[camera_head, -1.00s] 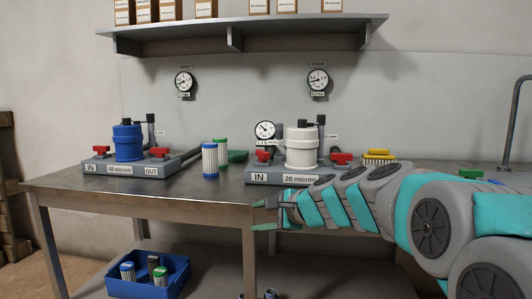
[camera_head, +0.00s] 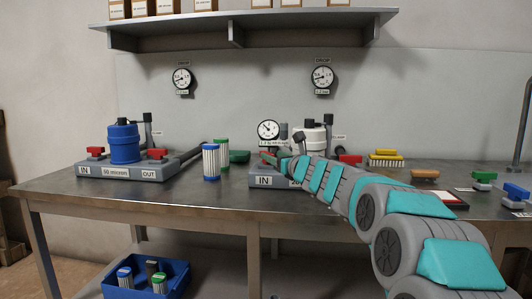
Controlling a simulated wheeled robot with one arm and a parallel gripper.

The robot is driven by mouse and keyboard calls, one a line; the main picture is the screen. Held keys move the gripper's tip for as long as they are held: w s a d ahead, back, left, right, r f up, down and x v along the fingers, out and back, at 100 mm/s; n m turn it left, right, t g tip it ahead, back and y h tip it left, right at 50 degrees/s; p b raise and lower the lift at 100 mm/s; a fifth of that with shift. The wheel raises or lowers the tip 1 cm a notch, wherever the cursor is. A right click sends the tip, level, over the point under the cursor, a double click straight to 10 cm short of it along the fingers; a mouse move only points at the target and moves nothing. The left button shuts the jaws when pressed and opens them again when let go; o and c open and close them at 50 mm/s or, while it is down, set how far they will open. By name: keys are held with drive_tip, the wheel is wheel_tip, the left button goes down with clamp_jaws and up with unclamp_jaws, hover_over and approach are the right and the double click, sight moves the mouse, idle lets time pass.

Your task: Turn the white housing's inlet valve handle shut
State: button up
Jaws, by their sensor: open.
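The white housing (camera_head: 312,138) stands on a grey base (camera_head: 258,173) with an IN label at its left end, on the metal bench. My gripper (camera_head: 272,159) is open over the left part of this base, at the red inlet valve handle. The handle is mostly hidden behind the fingers, so its angle and any contact cannot be made out. My arm covers the front of the housing's lower part and most of the base's front label. The red handle (camera_head: 350,159) on the right side of the white housing is visible.
A blue housing (camera_head: 124,143) with two red handles stands at left on its own base. Blue and green cartridges (camera_head: 211,162) stand between the bases. A yellow brush (camera_head: 385,158) and small valves (camera_head: 483,180) lie at right. A gauge (camera_head: 268,131) rises behind the inlet.

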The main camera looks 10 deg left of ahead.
drive_tip(key=shift+p+x, duration=0.65)
drive_tip(key=shift+x, duration=2.05)
clamp_jaws()
drive_tip(key=shift+f, duration=0.1)
